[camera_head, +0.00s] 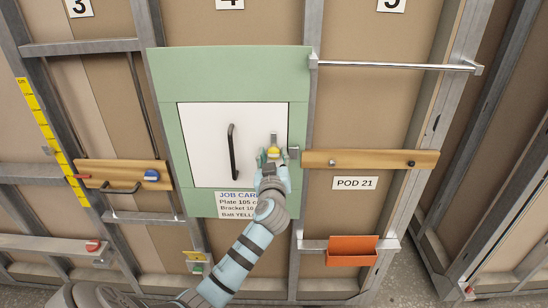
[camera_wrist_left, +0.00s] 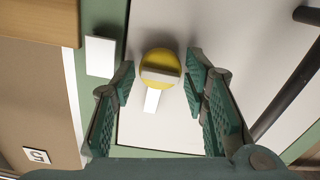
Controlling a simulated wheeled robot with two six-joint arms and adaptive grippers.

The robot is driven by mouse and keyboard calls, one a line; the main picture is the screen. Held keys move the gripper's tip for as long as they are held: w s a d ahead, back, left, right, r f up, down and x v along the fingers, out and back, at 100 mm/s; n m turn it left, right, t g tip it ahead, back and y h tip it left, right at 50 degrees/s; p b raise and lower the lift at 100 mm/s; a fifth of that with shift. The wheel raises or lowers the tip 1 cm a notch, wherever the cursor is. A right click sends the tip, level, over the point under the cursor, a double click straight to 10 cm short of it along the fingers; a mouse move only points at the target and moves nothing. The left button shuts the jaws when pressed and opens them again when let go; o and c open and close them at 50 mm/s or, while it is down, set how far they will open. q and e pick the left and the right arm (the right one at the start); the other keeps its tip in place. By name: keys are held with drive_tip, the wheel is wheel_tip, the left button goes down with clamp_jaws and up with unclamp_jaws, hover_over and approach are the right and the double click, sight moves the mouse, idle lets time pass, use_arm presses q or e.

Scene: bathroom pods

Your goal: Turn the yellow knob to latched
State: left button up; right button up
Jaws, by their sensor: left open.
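The yellow knob (camera_head: 273,151) is on the right part of a white door panel (camera_head: 205,140) with a black handle (camera_head: 232,152). In the left wrist view the round yellow knob (camera_wrist_left: 160,60) has a pale bar across its face and a pale pointer (camera_wrist_left: 152,100), which points up in the head view. My left gripper (camera_head: 270,157) is at the knob, partly covering it. In the wrist view its open fingers (camera_wrist_left: 160,76) stand on either side of the knob with visible gaps. My right gripper is not in view.
A green panel (camera_head: 165,85) surrounds the door. A small grey plate (camera_head: 293,153) sits right of the knob. Wooden rails (camera_head: 350,159) flank the panel. A metal bar (camera_head: 395,66) is at upper right, an orange bin (camera_head: 351,251) at lower right.

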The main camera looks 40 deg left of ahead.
use_arm(q)
drive_tip(key=c, duration=0.9)
drive_tip(key=shift+m, duration=0.5)
drive_tip(key=m+p, duration=0.1)
drive_tip(key=m, duration=0.2)
drive_tip(key=shift+m, duration=0.4)
drive_tip(key=m+p, duration=0.1)
drive_tip(key=m, duration=0.3)
drive_tip(key=m+p, duration=0.2)
drive_tip(key=m, duration=0.3)
drive_tip(key=shift+w, duration=0.1)
drive_tip(key=shift+m+p, duration=0.7)
drive_tip(key=shift+m, duration=1.3)
drive_tip(key=shift+f, duration=0.1)
